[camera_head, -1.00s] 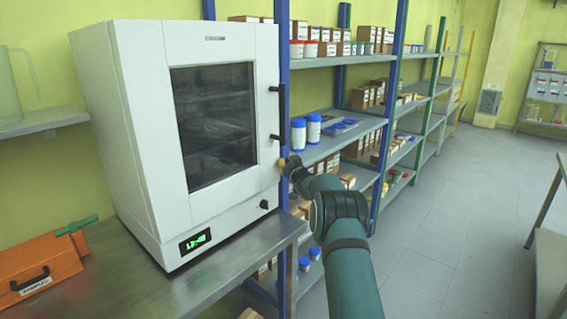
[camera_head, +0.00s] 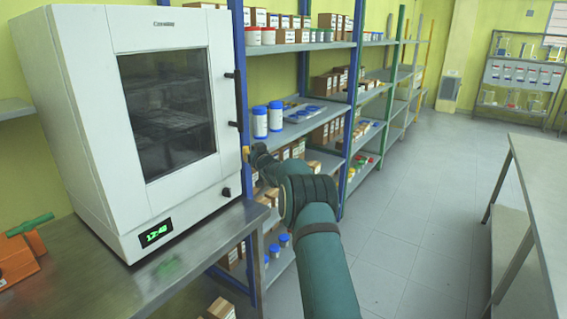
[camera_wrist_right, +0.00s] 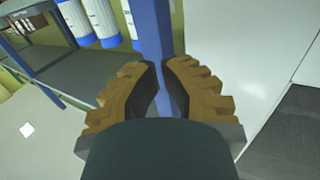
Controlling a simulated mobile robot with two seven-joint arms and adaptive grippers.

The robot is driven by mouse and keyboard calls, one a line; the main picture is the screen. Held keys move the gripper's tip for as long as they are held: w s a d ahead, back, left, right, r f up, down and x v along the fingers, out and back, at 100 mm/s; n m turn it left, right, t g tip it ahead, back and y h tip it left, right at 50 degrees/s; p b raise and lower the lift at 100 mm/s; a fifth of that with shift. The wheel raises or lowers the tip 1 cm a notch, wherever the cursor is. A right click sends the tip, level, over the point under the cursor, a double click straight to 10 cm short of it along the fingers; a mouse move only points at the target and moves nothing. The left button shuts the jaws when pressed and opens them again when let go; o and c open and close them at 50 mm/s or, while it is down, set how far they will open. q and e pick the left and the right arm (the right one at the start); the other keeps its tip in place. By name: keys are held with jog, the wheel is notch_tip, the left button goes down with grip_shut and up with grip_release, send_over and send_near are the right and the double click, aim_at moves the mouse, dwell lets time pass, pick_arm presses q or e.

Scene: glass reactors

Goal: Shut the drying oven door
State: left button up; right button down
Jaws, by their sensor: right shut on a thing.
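The white drying oven (camera_head: 75,110) stands on a metal bench at the left in the head view. Its door (camera_head: 165,195) has a dark window and looks closed or nearly so; any small gap is hard to see. A black handle (camera_head: 236,100) runs down the door's right edge. My right gripper (camera_head: 247,153) is at that edge, by the handle's lower end. In the wrist view its yellow-brown fingers (camera_wrist_right: 165,75) are close together, with a white surface to the right. The gripped part, seemingly the handle, is not clear. My left gripper is not in view.
Blue-framed shelves (camera_head: 290,130) with boxes and blue-lidded bottles (camera_head: 260,122) stand right behind my gripper. The metal bench (camera_head: 205,255) lies below the oven. An orange case (camera_head: 18,262) is at far left. A table (camera_head: 540,190) stands right; the floor between is clear.

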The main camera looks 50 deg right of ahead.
jog(key=s+d, duration=0.2)
jog(key=s, duration=0.8)
jog(key=shift+s+f, duration=0.35)
jog(key=shift+s, duration=0.05)
